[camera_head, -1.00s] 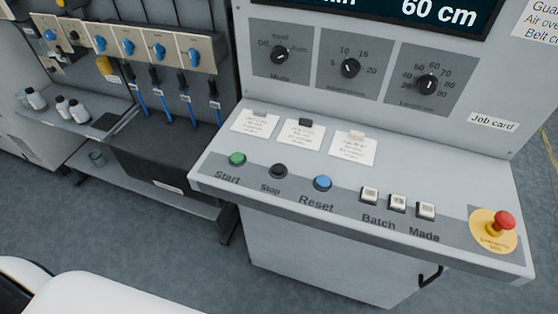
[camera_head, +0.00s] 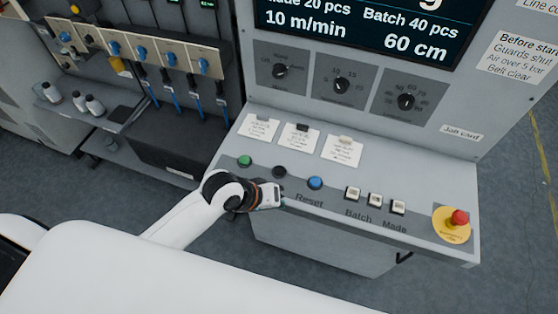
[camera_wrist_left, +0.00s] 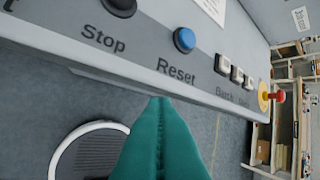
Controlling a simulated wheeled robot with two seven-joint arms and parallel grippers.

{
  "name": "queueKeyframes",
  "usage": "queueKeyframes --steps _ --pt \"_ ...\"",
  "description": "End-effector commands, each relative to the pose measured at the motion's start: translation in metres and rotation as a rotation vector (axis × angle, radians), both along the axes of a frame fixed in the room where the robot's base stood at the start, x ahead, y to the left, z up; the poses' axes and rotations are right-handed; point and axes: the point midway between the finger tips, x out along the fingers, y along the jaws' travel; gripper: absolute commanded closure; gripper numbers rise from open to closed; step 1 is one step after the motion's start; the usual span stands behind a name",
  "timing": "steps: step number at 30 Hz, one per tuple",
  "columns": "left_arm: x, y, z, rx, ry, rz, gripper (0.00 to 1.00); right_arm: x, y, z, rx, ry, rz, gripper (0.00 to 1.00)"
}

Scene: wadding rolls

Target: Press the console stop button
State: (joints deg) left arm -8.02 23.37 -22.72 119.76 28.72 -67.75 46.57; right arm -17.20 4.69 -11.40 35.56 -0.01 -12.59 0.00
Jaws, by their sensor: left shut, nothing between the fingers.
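The black stop button (camera_head: 279,171) sits on the sloped console panel (camera_head: 330,199) between the green start button (camera_head: 245,160) and the blue reset button (camera_head: 315,183). In the left wrist view the stop button (camera_wrist_left: 120,6) is at the top edge, partly cut off, above the label "Stop". My left gripper (camera_head: 275,196) is at the console's front edge, just below the stop button in the head view and apart from it. Its teal fingers (camera_wrist_left: 160,140) are shut and empty in the left wrist view. The gripper covers the Stop label in the head view. My right gripper is not seen.
White square buttons (camera_head: 375,200) and a red emergency stop (camera_head: 459,217) on a yellow base are to the right. Three dials (camera_head: 342,85), a display (camera_head: 370,30) and paper cards (camera_head: 299,137) are above. A rack with blue valves (camera_head: 159,52) stands left.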

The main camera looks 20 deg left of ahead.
Motion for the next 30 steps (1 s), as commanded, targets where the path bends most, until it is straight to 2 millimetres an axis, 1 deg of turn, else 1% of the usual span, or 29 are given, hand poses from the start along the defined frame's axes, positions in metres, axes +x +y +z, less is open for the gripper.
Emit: queueKeyframes --steps 1,2,5,8,12,15,19,30 --pt "0.009 -0.005 0.027 -0.057 0.018 0.027 1.00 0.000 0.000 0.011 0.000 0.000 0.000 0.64" --pt "0.013 -0.008 0.031 -0.095 0.046 0.054 1.00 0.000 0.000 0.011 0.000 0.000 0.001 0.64" --pt "0.033 -0.010 0.038 -0.217 0.151 0.174 1.00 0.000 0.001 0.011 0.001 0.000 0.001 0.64" --pt "0.058 -0.002 0.042 -0.333 0.266 0.332 1.00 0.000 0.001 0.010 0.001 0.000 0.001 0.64" --pt "0.094 0.022 0.050 -0.479 0.416 0.575 1.00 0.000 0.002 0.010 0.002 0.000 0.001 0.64" --pt "0.113 0.037 0.056 -0.559 0.488 0.709 1.00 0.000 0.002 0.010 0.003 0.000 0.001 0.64" --pt "0.123 0.046 0.061 -0.609 0.531 0.789 1.00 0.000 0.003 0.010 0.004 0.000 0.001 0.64" --pt "0.124 0.046 0.060 -0.615 0.537 0.797 1.00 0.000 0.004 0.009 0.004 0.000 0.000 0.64"
